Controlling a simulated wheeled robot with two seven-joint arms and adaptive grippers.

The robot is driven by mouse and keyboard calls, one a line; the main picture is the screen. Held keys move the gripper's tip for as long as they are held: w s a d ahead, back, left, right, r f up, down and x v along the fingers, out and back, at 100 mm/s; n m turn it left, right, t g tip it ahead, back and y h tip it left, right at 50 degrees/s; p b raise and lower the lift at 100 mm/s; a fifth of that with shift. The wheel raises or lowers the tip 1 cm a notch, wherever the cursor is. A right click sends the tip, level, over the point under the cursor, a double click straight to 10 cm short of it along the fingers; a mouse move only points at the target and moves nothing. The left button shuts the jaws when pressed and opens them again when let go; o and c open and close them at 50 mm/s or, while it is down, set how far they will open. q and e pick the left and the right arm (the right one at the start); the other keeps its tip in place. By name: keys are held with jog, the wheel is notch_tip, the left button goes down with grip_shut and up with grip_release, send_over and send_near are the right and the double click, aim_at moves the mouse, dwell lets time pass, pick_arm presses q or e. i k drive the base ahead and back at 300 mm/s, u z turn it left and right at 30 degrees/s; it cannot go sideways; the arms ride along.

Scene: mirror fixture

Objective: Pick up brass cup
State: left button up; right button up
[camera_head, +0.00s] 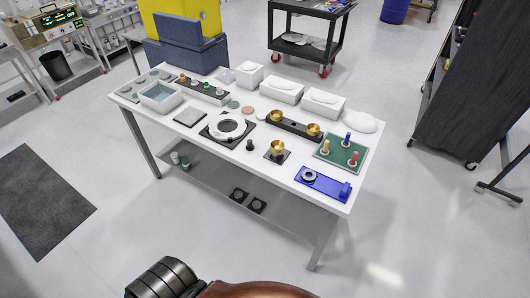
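Three brass-coloured cups show on the white table. One brass cup (277,147) sits on a small dark square base near the table's front middle. Two more, a left brass cup (276,116) and a right brass cup (313,129), sit on a long black bar (294,124) behind it. All three are apart from one another. Neither of my grippers shows in the head view, and nothing touches the cups.
The white table (228,156) also holds a blue fixture (323,184), a green board with coloured pegs (341,152), a white ring on a black plate (228,127) and several white boxes. Floor in front is clear. A black cart (305,40) stands behind.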

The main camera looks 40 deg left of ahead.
aim_at(277, 147)
jog(key=u, duration=1.7)
